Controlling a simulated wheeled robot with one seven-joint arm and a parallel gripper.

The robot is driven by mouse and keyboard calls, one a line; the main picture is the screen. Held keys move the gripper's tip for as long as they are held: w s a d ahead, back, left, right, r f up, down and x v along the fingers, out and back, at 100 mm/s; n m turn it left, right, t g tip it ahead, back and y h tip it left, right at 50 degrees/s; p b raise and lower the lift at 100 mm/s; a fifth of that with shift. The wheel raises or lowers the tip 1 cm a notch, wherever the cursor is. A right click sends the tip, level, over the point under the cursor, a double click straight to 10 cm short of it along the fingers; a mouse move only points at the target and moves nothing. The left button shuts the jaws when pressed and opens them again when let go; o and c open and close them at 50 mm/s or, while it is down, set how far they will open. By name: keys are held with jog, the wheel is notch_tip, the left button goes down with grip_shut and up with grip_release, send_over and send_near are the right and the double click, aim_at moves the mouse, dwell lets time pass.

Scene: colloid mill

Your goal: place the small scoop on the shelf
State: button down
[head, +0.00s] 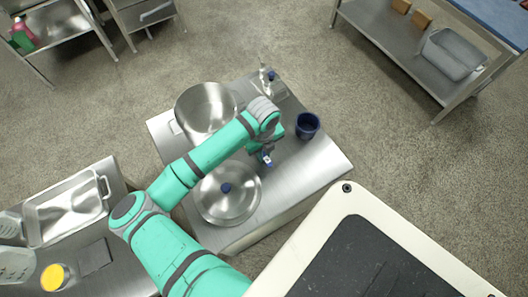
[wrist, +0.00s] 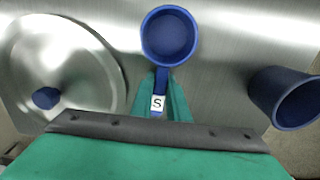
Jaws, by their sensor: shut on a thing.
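The small scoop (wrist: 169,36) is blue, with a round bowl and a handle marked with a white "S" label. My gripper (wrist: 163,92) is shut on its handle in the wrist view, the bowl pointing away from me. In the head view my gripper (head: 261,152) is over the steel table (head: 310,175), with the label end of the scoop (head: 267,161) showing and most of it hidden by the arm. I cannot tell its exact height above the table. A steel lower shelf (head: 385,45) is at the upper right; another shelf (head: 62,27) is at the upper left.
A round lid (head: 228,208), an open steel pot (head: 205,108), a dark blue cup (head: 307,125) and a clear bottle (head: 264,78) stand on the table. The right shelf holds a grey bin (head: 452,55) and brown blocks (head: 420,19). Floor between is clear.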

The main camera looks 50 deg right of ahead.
jog(key=shift+s+d, duration=0.15)
jog(key=shift+f, duration=0.1)
jog(key=c, duration=1.7)
grip_release()
jog(key=shift+a, duration=0.35)
